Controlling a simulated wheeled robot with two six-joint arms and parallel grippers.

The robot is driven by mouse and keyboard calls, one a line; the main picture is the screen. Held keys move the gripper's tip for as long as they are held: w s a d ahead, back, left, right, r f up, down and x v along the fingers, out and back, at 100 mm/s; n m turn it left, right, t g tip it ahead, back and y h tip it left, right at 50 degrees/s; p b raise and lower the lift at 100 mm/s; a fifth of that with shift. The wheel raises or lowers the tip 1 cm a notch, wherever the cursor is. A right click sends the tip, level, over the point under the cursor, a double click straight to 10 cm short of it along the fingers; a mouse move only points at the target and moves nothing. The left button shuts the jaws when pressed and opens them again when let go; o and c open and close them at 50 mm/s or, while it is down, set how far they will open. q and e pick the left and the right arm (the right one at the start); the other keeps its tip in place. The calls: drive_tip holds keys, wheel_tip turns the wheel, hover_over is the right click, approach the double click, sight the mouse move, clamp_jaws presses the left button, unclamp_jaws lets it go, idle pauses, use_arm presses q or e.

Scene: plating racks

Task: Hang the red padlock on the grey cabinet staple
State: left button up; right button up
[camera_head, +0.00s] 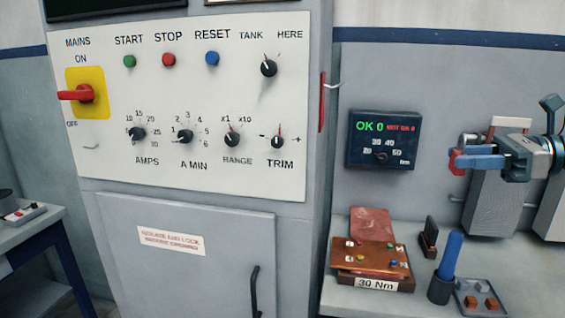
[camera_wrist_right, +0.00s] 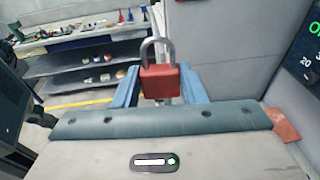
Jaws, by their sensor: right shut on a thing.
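The red padlock (camera_wrist_right: 160,82) is between the blue fingers of my right gripper (camera_wrist_right: 160,90) in the right wrist view. Its grey shackle points up. In the head view the padlock (camera_head: 456,161) shows at the tips of my right gripper (camera_head: 468,161), which is shut on it in the air at the right. The grey cabinet (camera_head: 200,225) stands to the left, well apart from the padlock. A small pale metal piece (camera_head: 333,86) sticks out by a red plate (camera_head: 322,103) on its right side; this may be the staple. My left gripper is out of view.
A torque display (camera_head: 382,139) hangs on the wall between cabinet and gripper. Below, a bench holds a brown box (camera_head: 372,263), a blue-handled tool (camera_head: 450,255) and a grey tray (camera_head: 480,298). The air between gripper and cabinet side looks clear.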

drive_tip(key=w+a+f+m+t+h, duration=0.1)
drive_tip(key=w+a+f+m+t, duration=0.1)
drive_tip(key=a+f, duration=0.45)
drive_tip(key=w+a+f+m+t+h, duration=0.1)
drive_tip(key=w+a+f+t, duration=0.2)
drive_tip(key=f, duration=0.7)
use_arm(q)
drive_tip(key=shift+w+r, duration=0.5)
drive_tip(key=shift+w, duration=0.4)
use_arm(e)
drive_tip(key=s+a+f+m+t+h, duration=0.4)
drive_tip(key=s+a+f+m+h, duration=0.2)
drive_tip(key=s+f+m+h, duration=0.1)
drive_tip(key=shift+s+f+h, duration=0.2)
drive_tip(key=shift+f+h, duration=0.15)
drive_tip(key=shift+h, duration=0.25)
